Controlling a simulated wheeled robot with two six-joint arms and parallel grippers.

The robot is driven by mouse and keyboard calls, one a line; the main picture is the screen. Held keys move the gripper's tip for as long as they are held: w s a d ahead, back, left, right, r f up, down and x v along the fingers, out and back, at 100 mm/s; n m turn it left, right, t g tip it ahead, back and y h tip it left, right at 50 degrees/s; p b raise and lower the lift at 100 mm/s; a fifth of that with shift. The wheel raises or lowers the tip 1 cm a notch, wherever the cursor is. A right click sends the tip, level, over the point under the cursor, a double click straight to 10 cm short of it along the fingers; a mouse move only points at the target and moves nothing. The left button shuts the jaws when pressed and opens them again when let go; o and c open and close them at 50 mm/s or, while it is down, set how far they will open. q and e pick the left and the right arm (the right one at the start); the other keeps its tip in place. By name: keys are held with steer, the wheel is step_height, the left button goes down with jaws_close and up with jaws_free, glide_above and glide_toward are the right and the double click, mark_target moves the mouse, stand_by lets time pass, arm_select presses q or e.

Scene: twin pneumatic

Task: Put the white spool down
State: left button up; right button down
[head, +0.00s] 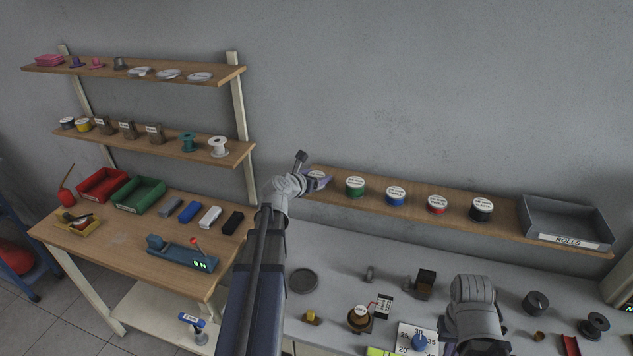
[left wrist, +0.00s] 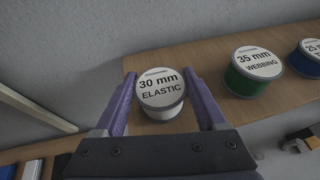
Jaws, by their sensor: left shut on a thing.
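The white spool (left wrist: 162,112), labelled "30 mm ELASTIC", sits between the purple fingers of my left gripper (left wrist: 161,80). The gripper is shut on it, one finger at each side. The spool is upright, label up, at the left end of the wooden wall shelf (head: 350,207). I cannot tell whether its base touches the board. In the head view, my left gripper (head: 316,182) partly hides the spool (head: 316,174). My right gripper (head: 478,348) is low at the bottom edge, mostly cut off, and its fingers are unclear.
A green spool (head: 355,187), blue spool (head: 396,196), red spool (head: 437,205) and black spool (head: 481,209) stand rightward along the shelf. A grey ROLLS bin (head: 566,223) is at its right end. A shelf rack (head: 237,90) stands left; a cluttered bench (head: 330,262) lies below.

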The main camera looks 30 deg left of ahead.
arm_select(q)
steer(key=shift+r, duration=0.1)
steer(key=o, duration=1.4)
steer(key=shift+o, duration=0.2)
steer(key=shift+s+r, duration=0.25)
steer(key=shift+s, duration=0.05)
steer(key=p+v, duration=0.4)
steer(key=v, duration=0.7)
steer(key=shift+s+p, duration=0.2)
steer(key=shift+p, duration=0.15)
steer(key=shift+d, duration=0.15)
